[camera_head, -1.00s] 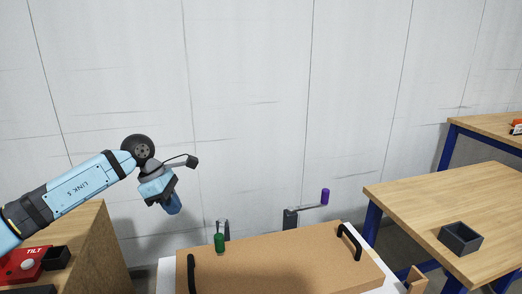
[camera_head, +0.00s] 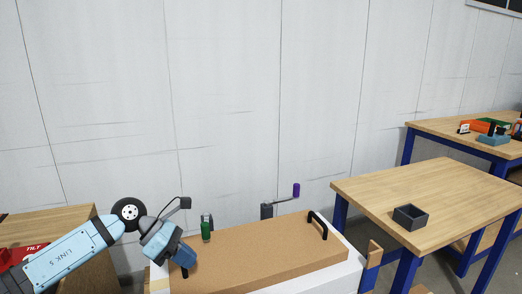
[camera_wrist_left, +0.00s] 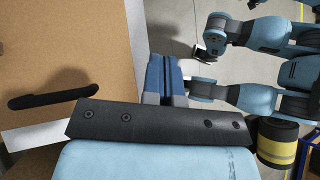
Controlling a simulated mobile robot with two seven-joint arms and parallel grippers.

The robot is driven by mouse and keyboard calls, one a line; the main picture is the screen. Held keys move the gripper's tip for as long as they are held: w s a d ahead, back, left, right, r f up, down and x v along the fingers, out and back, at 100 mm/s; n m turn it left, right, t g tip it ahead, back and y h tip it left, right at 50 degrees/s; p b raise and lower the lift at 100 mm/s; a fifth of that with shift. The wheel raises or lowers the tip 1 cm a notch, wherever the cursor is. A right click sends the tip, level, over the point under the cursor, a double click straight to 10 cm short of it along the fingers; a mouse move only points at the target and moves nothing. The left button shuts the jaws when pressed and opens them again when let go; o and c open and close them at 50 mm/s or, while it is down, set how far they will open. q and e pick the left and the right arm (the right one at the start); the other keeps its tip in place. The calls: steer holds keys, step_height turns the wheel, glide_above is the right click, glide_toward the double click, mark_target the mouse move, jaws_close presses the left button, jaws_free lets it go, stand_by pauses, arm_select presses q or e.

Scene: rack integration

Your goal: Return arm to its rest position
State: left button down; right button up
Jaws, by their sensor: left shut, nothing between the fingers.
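My left arm comes in from the left in the head view, and its blue gripper (camera_head: 185,256) hangs at the left edge of a brown board with black handles (camera_head: 270,252). In the left wrist view the gripper's blue fingers (camera_wrist_left: 165,78) are together with nothing between them. Beneath them there are the white edge beside the board and the grey floor. The gripper hides one of the board's handles in part in the head view. My right gripper is not clearly shown; blue links of my own body show at the right of the wrist view.
A green-handled clamp (camera_head: 207,229) and a purple-handled clamp (camera_head: 295,190) stand at the board's back edge. A wooden table (camera_head: 450,200) with a grey box (camera_head: 410,216) is at right. A wooden bench with a red item (camera_head: 22,253) is at left. A plain wall is behind.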

arm_select(q)
steer(key=s+d+n+t+h, duration=0.9)
steer(key=s+d+n+h, duration=0.2)
steer(key=n, duration=0.6)
steer(key=s+a+f+n+t+y, duration=0.1)
steer(key=s+a+f+n+y, duration=0.45)
steer(key=n, duration=0.55)
steer(key=s+a+f+n+t+y, duration=0.1)
steer(key=s+a+f+n+y, duration=0.1)
steer(key=s+f+n+y, duration=0.6)
steer(key=s+a+f+n+t+y, duration=0.1)
steer(key=s+a+f+n+y, duration=0.25)
steer(key=f+n, duration=0.7)
step_height(320, 180, up, 20)
steer(key=s+a+n+p, duration=0.1)
steer(key=a+n+p, duration=0.1)
steer(key=p, duration=2.4)
steer(key=shift+a, duration=0.15)
arm_select(e)
step_height(320, 180, up, 17)
steer(key=s+d+h, duration=0.1)
steer(key=s+d, duration=0.1)
steer(key=shift+f+g, duration=0.15)
steer(key=shift+g, duration=0.25)
